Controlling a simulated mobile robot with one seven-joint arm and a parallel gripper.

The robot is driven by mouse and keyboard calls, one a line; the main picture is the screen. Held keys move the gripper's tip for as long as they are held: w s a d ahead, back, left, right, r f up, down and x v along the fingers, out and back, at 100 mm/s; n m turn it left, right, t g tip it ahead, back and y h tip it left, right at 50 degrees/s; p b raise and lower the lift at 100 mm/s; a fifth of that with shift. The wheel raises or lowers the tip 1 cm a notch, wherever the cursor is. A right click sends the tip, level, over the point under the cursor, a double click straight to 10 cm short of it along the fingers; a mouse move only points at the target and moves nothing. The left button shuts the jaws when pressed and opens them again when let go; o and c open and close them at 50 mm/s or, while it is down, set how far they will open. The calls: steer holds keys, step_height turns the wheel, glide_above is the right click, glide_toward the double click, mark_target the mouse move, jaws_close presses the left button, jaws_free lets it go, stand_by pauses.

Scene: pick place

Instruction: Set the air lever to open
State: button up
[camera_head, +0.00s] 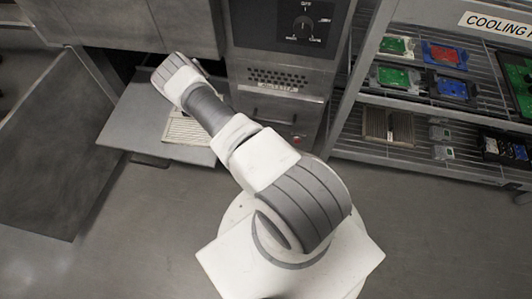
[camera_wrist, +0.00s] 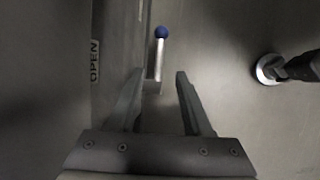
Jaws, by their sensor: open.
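The air lever (camera_wrist: 158,57) shows in the wrist view as a pale metal rod with a blue ball knob (camera_wrist: 161,32) at its end. A label reading OPEN (camera_wrist: 94,61) is on the surface to its left. My gripper (camera_wrist: 160,76) is open, with one finger on each side of the line of the lever and its lower part appearing between the fingertips. I cannot tell whether a finger touches it. The knob is beyond the fingertips. In the head view my arm reaches to the upper left, and the lever cannot be made out there.
A black handle on a round silver base (camera_wrist: 269,69) stands to the right in the wrist view. In the head view, a grey machine panel with a dial (camera_head: 304,25) is right of my arm. A shelf rack (camera_head: 425,158) with several coloured parts stands farther right.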

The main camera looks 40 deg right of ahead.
steer(key=b+x, duration=0.3)
steer(key=x, duration=0.6)
steer(key=shift+d+f, duration=0.1)
steer(key=shift+f, duration=0.2)
steer(key=shift+s, duration=0.1)
steer(key=shift+c, duration=0.3)
jaws_close()
stand_by(0.5)
